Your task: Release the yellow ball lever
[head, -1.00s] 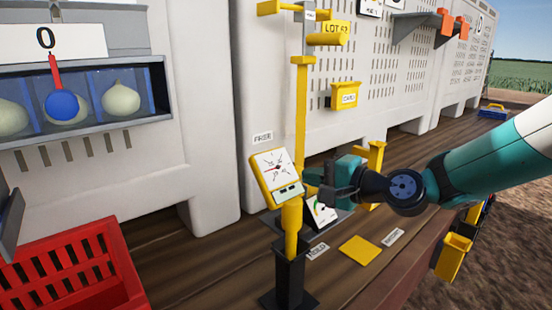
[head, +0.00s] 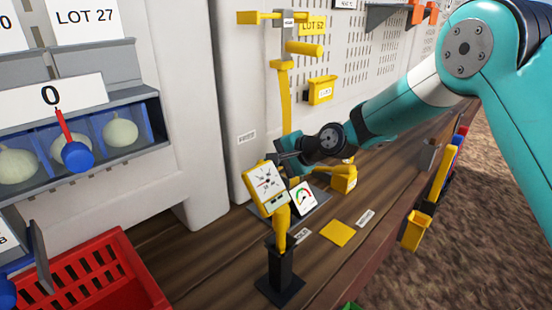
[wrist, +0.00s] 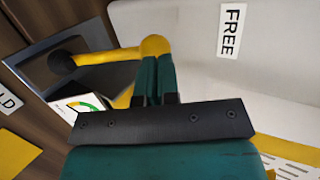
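The yellow ball (wrist: 155,44) of the lever shows in the wrist view, right at the tips of my gripper's two teal fingers (wrist: 157,62). Its yellow rod (wrist: 105,56) runs left to a dark pivot on a grey plate. The fingers are close together with only a narrow gap, and the ball looks wider than that gap. Whether they touch the ball I cannot tell. In the head view my gripper (head: 287,150) is behind the white dial on the yellow post, and the lever's ball is hidden or too small to make out.
A FREE label (wrist: 231,32) is on the pale wall to the right. A green-and-red gauge (head: 303,196) stands by the lever. The yellow post (head: 281,230) with its dial stands in front. A yellow square (head: 341,233) lies on the deck. A red crate (head: 100,270) is at lower left.

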